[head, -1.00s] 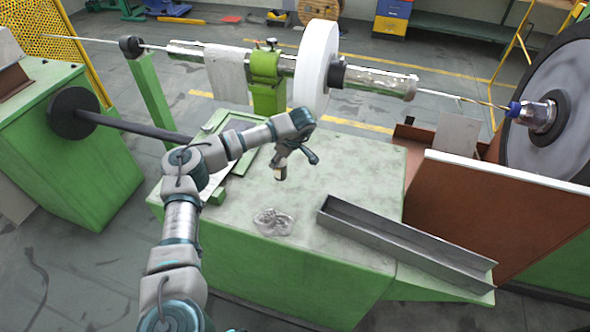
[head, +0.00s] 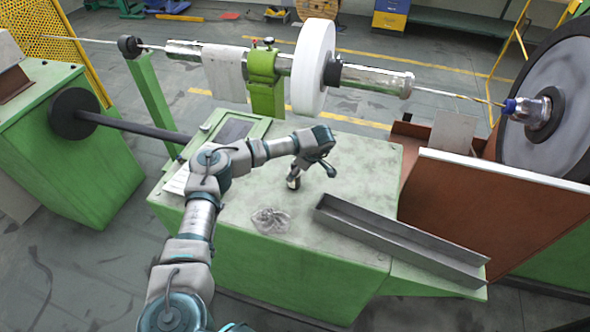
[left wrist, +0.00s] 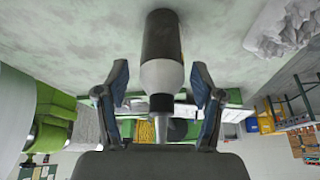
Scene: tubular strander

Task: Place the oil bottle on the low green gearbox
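The low green gearbox (head: 352,165) has a broad pale green top. The oil bottle (left wrist: 161,38) has a dark body, a grey shoulder and a thin nozzle. In the left wrist view it points base-first at the pale top and appears to stand on it. Only a small dark part of the bottle (head: 293,183) shows below my left gripper (head: 312,168) in the head view. In the left wrist view the two fingers of my left gripper (left wrist: 159,80) are spread, with gaps on both sides of the bottle's shoulder and nozzle. My right gripper is not in view.
A crumpled clear bag (head: 270,220) lies near the front edge. A long grey metal channel (head: 400,240) lies at the right. A green-framed panel (head: 238,130) is at the back left. A shaft with a white disc (head: 315,68) runs above the back edge.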

